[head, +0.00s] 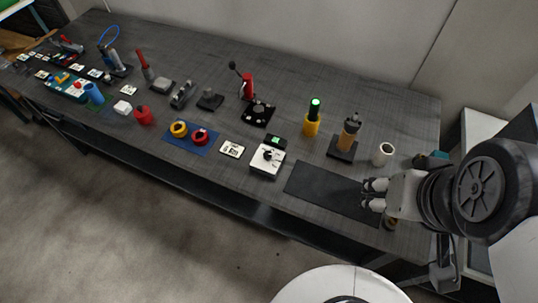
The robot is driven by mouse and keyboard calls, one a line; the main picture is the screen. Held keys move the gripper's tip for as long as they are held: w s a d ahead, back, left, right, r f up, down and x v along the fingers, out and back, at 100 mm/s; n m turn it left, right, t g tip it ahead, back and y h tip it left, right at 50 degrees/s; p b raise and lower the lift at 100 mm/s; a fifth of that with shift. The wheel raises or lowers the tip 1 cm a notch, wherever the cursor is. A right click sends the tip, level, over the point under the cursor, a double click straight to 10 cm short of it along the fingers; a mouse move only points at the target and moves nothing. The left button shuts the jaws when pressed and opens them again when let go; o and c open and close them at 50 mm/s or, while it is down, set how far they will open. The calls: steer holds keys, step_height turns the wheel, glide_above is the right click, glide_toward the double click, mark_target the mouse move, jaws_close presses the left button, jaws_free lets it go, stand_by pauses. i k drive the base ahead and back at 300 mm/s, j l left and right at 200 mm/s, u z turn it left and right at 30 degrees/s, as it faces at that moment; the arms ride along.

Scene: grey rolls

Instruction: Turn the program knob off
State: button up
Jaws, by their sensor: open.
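A white box (264,167) stands near the front edge of the grey bench, right of the middle of the head view. It carries a small black knob (268,154) on its top, which looks like the program knob. The knob is too small to tell which way it points. A small dark piece with a green lit face (276,142) is just behind the box. My gripper (369,194) is open and empty, over the right part of the black mat, well to the right of the box and apart from it.
The black mat (315,187) is bare between the box and my gripper. Behind it stand a yellow post with a green top (312,122), a tan bottle on a dark base (348,137) and a white cylinder (382,154). A white card (232,149) and red ring (200,137) lie left.

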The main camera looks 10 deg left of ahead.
mark_target(267, 155)
steer(key=i+j+u, duration=0.1)
steer(key=j+u, duration=0.35)
steer(key=i+j+u, duration=0.1)
steer(key=u, duration=0.3)
steer(key=i+j+u, duration=0.2)
steer(key=j+u, duration=0.25)
